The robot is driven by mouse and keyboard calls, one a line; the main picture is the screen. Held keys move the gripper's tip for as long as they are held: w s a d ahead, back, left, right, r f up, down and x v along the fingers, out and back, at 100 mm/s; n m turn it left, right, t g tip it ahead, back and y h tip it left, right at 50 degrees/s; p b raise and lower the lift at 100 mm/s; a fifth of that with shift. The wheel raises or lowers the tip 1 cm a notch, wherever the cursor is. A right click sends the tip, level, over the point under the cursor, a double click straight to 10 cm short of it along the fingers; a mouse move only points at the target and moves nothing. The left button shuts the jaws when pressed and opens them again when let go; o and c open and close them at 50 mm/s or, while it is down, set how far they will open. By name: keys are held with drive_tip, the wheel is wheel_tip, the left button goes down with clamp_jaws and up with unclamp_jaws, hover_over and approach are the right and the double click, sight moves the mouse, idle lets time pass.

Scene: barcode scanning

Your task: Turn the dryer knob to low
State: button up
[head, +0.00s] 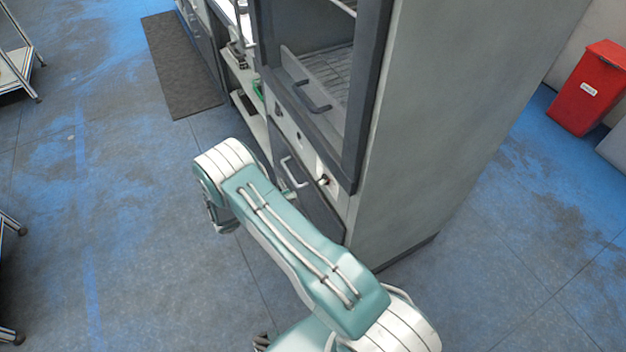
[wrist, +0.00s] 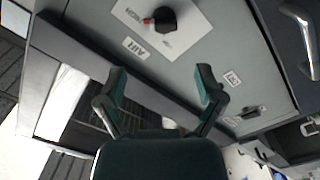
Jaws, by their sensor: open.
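The knob (wrist: 165,19) is black with a red mark on its left side in the wrist view. It sits on a white card (wrist: 190,38) with lettering that seems to read HIGH, close to the red mark. In the head view a small dark and red knob (head: 323,181) shows on the cabinet's front panel, right of my arm. My gripper (wrist: 158,82) is open and empty, its two teal fingers apart. In the wrist view the knob lies beyond the fingertips, not touched. In the head view my arm hides most of the gripper.
The tall grey cabinet (head: 455,110) has an open-fronted upper bay with a handle (head: 313,96) and a lower door with a handle (head: 291,172). A second switch (wrist: 252,112) is on the panel. A red bin (head: 592,88) stands far right.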

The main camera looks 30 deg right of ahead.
sight(318, 183)
drive_tip(key=d, duration=0.7)
drive_tip(key=d+f, duration=0.1)
drive_tip(key=d, duration=0.2)
drive_tip(key=shift+w+d, duration=0.2)
drive_tip(key=shift+d, duration=0.15)
drive_tip(key=c, duration=1.1)
